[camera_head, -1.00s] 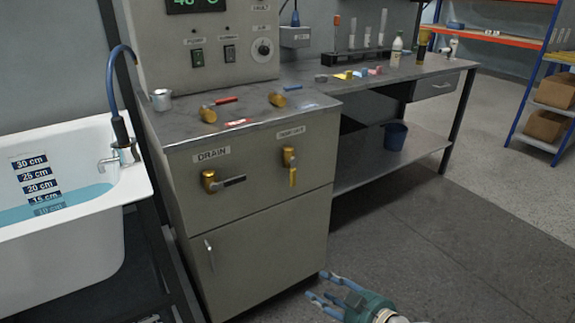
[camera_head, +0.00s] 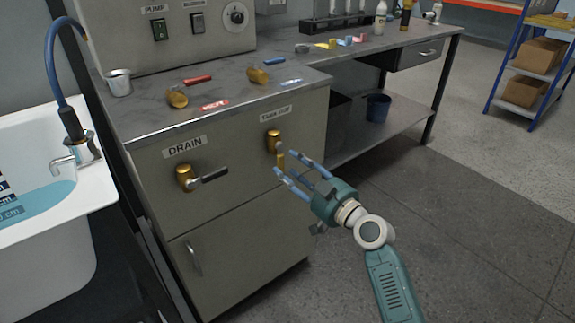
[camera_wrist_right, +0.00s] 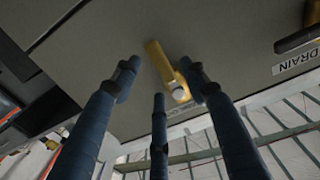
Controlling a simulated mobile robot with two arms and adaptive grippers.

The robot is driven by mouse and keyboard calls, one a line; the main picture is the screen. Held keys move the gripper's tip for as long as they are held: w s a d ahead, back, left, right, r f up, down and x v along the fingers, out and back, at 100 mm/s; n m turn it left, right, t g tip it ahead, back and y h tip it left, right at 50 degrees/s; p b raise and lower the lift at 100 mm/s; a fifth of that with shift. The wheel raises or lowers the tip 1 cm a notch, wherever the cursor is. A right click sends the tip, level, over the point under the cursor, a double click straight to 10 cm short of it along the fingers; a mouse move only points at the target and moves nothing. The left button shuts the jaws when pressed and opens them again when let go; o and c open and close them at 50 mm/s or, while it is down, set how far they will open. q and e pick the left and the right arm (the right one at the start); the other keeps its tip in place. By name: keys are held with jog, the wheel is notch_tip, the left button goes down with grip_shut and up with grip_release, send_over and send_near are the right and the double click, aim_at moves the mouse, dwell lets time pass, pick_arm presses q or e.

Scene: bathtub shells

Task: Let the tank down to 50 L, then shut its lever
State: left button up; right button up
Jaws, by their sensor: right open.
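The tank-outlet valve (camera_head: 273,139) is a brass body on the grey cabinet front, under a small label that seems to read "TANK OUT". Its yellow lever (camera_head: 281,161) hangs down and also shows in the right wrist view (camera_wrist_right: 160,62). My right gripper (camera_head: 284,164) is open, its blue fingers pointing at the cabinet on either side of the lever. I cannot tell whether they touch it. My left gripper is not in view.
Left of the lever is the DRAIN valve (camera_head: 186,178) with a sideways black handle. Red-handled (camera_head: 178,95) and blue-handled (camera_head: 258,74) valves and a metal cup (camera_head: 119,83) are on the worktop. A white tub (camera_head: 85,210) with water stands left. The floor at right is clear.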

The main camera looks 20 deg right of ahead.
jog(key=shift+x, duration=1)
jog(key=shift+c, duration=0.2)
grip_shut()
jog(key=shift+f, duration=0.1)
